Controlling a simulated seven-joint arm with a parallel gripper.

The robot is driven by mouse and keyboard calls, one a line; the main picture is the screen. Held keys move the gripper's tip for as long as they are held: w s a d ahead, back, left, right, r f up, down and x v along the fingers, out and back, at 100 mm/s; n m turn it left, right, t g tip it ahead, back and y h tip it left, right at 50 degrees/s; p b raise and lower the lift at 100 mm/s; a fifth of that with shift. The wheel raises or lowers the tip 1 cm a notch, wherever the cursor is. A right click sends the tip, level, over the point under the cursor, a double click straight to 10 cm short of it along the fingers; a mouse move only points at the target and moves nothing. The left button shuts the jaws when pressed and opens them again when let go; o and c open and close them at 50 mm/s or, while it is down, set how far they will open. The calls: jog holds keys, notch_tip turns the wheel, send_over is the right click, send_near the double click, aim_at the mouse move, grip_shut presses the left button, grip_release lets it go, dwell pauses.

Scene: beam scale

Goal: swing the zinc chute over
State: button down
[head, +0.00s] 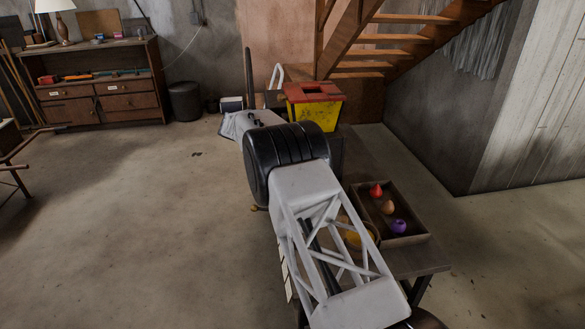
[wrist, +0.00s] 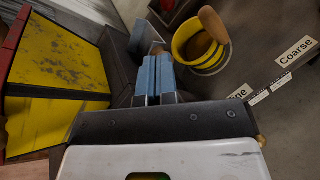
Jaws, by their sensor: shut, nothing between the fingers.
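A small grey metal piece (wrist: 146,36), which looks like the zinc chute, shows in the wrist view just beyond my fingertips. Whether they touch it, I cannot tell. My gripper (wrist: 157,62) has its two blue-grey fingers close together, shut with nothing between them. The yellow hopper (wrist: 55,55) with a red rim is at the left of the wrist view, and in the head view it stands behind my arm (head: 315,115). In the head view my arm hides the gripper and the chute.
A yellow round container (wrist: 180,45) with brown contents stands right of the fingers. Labels lie farther right, one reading "Coarse" (wrist: 296,52). A wooden tray (head: 412,240) on the table holds red, tan and purple pieces. A staircase (head: 405,45) rises behind.

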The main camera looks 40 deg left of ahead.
jog(key=s+a+r+n+t+h, duration=0.3)
jog(key=s+a+n+t, duration=0.2)
jog(key=s+a+t, duration=0.6)
jog(key=w+d+f+n+t+y, duration=0.1)
jog(key=w+d+f+n+t, duration=0.1)
jog(key=f, duration=0.5)
jog(key=w+d+f+n+t+y, duration=0.1)
jog(key=w+d+f+n, duration=0.2)
jog(key=d+f+n, duration=0.2)
jog(key=w+d+f+n+t+y, duration=0.1)
jog(key=w+d+f+n+t, duration=0.1)
jog(key=f+n, duration=0.4)
jog(key=shift+w+d+f+t, duration=0.15)
jog(key=shift+w+d+f, duration=0.25)
jog(key=shift+d+f, duration=0.35)
jog(key=shift+w+d+f+t, duration=0.15)
jog(key=shift+w+d+f, duration=0.3)
jog(key=shift+f, duration=0.4)
jog(key=shift+d+r, duration=0.1)
jog(key=x, duration=0.9)
jog(key=shift+w+r, duration=0.2)
jog(key=shift+w, duration=0.1)
